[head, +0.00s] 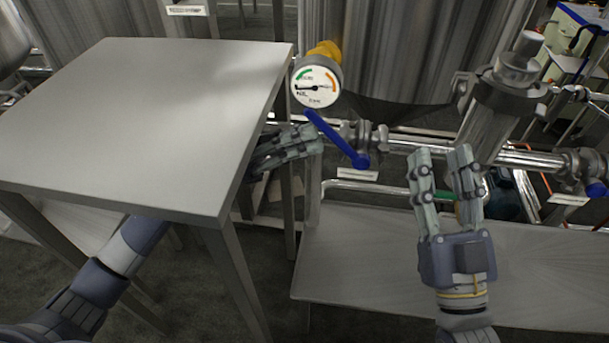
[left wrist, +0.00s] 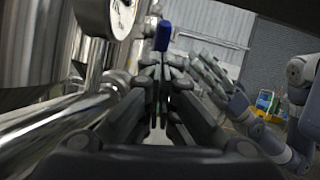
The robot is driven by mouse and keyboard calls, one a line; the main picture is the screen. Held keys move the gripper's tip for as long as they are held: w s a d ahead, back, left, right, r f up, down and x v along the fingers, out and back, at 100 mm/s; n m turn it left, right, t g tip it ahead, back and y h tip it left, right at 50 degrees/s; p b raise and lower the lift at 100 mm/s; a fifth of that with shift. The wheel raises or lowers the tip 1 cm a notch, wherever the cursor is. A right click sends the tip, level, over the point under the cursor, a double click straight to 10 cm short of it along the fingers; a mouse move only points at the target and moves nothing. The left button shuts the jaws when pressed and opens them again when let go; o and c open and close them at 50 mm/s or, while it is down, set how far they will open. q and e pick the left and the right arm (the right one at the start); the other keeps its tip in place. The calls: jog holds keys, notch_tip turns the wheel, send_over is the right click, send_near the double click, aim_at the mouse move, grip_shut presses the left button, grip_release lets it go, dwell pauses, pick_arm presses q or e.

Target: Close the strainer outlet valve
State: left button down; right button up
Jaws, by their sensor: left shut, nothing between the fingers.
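A valve with a long blue lever (head: 336,138) sits on the steel pipe right of the table. The lever slants from its hub at lower right up to a free end at upper left, angled across the pipe line. My left gripper (head: 318,139) is shut and empty, its fingertips close to the lever on its left; contact is unclear. In the left wrist view the blue lever end (left wrist: 163,36) stands just beyond the fingertips (left wrist: 160,68). My right gripper (head: 441,156) is open and empty, right of the valve. A second blue-handled valve (head: 596,189) is at the right edge.
A grey table (head: 130,120) partly covers my left arm. A dial gauge (head: 316,82) is above the lever. A low grey bench (head: 360,260) lies below. Label plates (head: 357,174) are unreadable.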

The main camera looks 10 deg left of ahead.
pick_arm(q)
jog(key=shift+d+r, duration=0.3)
jog(key=shift+r, duration=0.2)
jog(key=shift+d+r, duration=0.25)
jog(key=shift+r, duration=0.25)
